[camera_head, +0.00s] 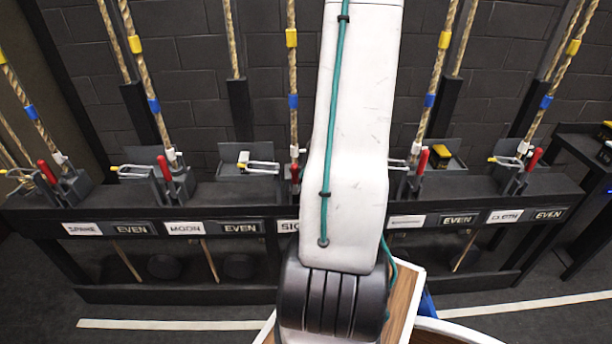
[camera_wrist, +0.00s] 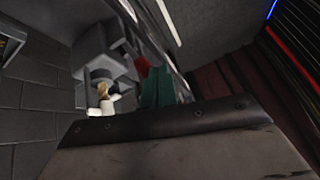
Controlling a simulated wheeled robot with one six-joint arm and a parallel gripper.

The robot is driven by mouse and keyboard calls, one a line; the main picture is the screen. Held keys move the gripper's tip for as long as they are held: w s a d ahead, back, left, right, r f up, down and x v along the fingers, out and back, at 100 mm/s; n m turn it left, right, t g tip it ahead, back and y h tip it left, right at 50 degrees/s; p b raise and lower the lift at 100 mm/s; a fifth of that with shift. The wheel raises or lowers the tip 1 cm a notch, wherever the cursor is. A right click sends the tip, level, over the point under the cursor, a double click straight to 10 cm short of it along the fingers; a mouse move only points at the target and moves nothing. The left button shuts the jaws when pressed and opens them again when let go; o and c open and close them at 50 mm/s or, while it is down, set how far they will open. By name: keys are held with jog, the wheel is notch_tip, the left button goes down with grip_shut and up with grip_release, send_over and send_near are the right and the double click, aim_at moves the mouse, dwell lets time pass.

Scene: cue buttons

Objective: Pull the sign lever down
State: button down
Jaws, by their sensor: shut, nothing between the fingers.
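The sign lever has a red handle (camera_head: 295,173) that stands upright left of my arm in the head view. Its white label (camera_head: 287,226) reads "SIG", the rest hidden behind my arm. A rope with yellow and blue bands rises beside the handle. In the wrist view, my gripper (camera_wrist: 160,84) shows as teal fingertips, shut and empty, beyond a wide grey plate. A red handle (camera_wrist: 142,69) is close behind and left of the fingertips; I cannot tell whether they touch. My gripper is hidden in the head view.
Other red-handled levers stand in the row: at the far left (camera_head: 47,172), beside the "MOON" label (camera_head: 184,228), right of my arm (camera_head: 422,161) and at the right (camera_head: 535,158). Ropes rise behind them. A dark side table (camera_head: 590,150) stands at the far right.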

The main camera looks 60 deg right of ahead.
jog(key=d+v, duration=0.1)
jog(key=v, duration=1)
jog(key=shift+d, duration=0.2)
jog(key=shift+w+f, duration=0.1)
jog(key=shift+f, duration=0.05)
jog(key=w+a+r+g, duration=0.1)
jog(key=w+a+r, duration=0.2)
jog(key=a, duration=0.4)
jog(key=w+a+r+g, duration=0.1)
jog(key=w+a+r, duration=0.2)
jog(key=a, duration=0.4)
jog(key=w+a+r+g, duration=0.2)
jog(key=w+a+r, duration=0.15)
jog(key=a, duration=0.35)
jog(key=s+a+r+m+h, duration=0.1)
jog(key=s+a+r, duration=0.1)
jog(key=s+a, duration=0.3)
jog(key=s+a+r+m+h, duration=0.1)
jog(key=s+a, duration=0.4)
jog(key=a, duration=0.9)
jog(key=shift+a+r+m+h, duration=0.35)
jog(key=shift+m+h, duration=0.25)
jog(key=shift+h, duration=0.2)
jog(key=shift+w, duration=0.1)
